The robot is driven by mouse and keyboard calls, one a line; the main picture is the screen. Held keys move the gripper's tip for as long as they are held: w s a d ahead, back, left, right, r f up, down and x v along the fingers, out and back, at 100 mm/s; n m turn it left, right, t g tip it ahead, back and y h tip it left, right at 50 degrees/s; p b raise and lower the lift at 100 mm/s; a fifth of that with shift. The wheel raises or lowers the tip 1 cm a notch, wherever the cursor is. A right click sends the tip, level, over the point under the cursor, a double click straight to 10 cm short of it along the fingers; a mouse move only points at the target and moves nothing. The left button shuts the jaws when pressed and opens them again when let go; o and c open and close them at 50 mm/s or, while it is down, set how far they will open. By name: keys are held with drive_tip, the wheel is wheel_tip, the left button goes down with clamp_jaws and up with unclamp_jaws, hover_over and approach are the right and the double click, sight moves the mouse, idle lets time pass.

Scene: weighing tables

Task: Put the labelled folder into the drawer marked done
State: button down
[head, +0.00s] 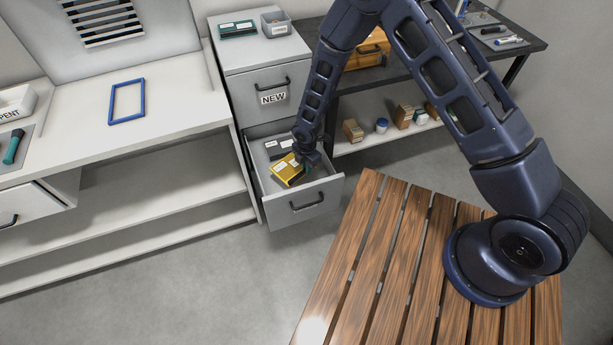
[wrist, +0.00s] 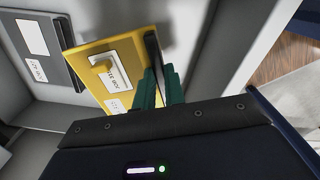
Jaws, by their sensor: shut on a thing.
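A yellow folder (head: 287,169) with white labels is at the open lower drawer (head: 319,207) of the grey cabinet. My gripper (head: 306,160) is shut on the folder's edge. In the wrist view the folder (wrist: 104,47) is tilted between green fingers (wrist: 158,88), and its label print is too small to read surely. A grey folder (head: 273,148) with white labels lies in the same drawer and also shows in the wrist view (wrist: 38,62). The closed drawer above bears a NEW label (head: 273,98). I see no done mark.
A teal-and-black item (head: 237,30) and a grey bin (head: 276,24) are on the cabinet top. To the left is a white bench (head: 60,150) with a blue frame (head: 127,101). A dark table (head: 400,68) stands right. The slatted wooden surface (head: 385,240) is near the drawer's right side.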

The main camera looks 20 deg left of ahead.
drive_tip(key=shift+f, duration=3.2)
drive_tip(key=shift+f, duration=0.1)
drive_tip(key=c, duration=1.5)
unclamp_jaws()
wheel_tip(320, 180, up, 12)
drive_tip(key=shift+r, duration=0.15)
